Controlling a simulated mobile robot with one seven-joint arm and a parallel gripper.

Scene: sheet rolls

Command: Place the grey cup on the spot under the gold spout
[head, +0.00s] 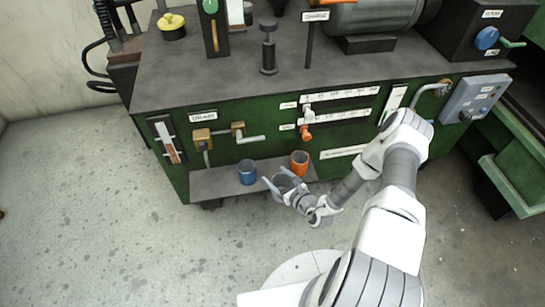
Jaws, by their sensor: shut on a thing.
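The grey cup (283,181) appears between the fingers of my gripper (277,179), in front of the low shelf; the hand hides part of it. My gripper is shut on it. A gold fitting (203,138) on the left of the green machine front has a thin pipe pointing down from it. A second gold fitting (238,130) with a grey lever sits to its right. The shelf (213,184) runs below both, and its left part under the first fitting is bare. Any mark for the spot is too small to tell.
A blue cup (247,172) stands on the shelf, left of my gripper. An orange cup (299,162) stands on it to the right. The grey lever (251,139) sticks out above the shelf.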

